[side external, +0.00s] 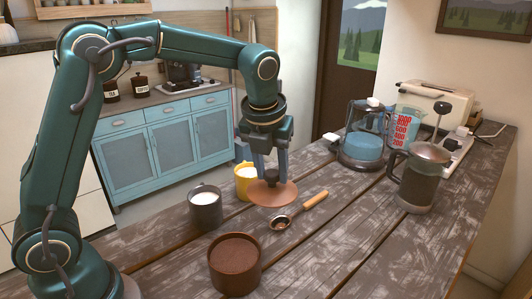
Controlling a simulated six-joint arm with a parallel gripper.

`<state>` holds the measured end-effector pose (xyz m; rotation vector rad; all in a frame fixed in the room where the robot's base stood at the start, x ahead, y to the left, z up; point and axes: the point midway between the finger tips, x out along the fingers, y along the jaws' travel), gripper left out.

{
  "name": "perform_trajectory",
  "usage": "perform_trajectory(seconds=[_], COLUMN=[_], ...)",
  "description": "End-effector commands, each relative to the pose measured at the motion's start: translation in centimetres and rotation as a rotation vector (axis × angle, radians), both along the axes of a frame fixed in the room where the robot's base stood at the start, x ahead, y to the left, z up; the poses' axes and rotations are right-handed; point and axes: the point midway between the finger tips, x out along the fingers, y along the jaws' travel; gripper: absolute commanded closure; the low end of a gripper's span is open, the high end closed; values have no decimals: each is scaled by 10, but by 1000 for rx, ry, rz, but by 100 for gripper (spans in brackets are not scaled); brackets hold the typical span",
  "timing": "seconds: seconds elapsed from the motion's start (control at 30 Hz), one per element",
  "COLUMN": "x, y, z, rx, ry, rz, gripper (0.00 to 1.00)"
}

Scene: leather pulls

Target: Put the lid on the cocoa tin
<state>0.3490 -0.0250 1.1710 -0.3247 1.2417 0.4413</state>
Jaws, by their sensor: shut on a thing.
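The cocoa tin (235,281) stands open and upright at the front of the wooden table, with brown cocoa showing inside it. The lid (278,196) is a flat copper-brown disc with a dark knob on top. My gripper (271,171) points down and is shut on the lid's knob. It holds the lid roughly level, behind and to the right of the tin, apart from it. The lid appears to be above the table; its exact height cannot be told. The lid hides part of the yellow mug's surroundings.
A dark mug (206,213) and a yellow mug (243,184), both with white contents, stand left of the lid. A wooden-handled scoop (298,211) lies right. A French press (417,184), glass kettle (361,147), measuring jug (406,128) and toaster (430,104) stand farther right. The front right table is clear.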

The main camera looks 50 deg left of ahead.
Motion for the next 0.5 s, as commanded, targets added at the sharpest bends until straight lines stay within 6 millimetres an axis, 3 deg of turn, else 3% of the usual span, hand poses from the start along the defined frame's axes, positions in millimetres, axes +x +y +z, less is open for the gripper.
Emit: perform_trajectory(seconds=[0.2, 0.5], x=[-33, -98], y=[-1, -19], z=[-2, 15], rx=[1, 0], ry=[-1, -4], rz=[296, 676], gripper=[100, 100])
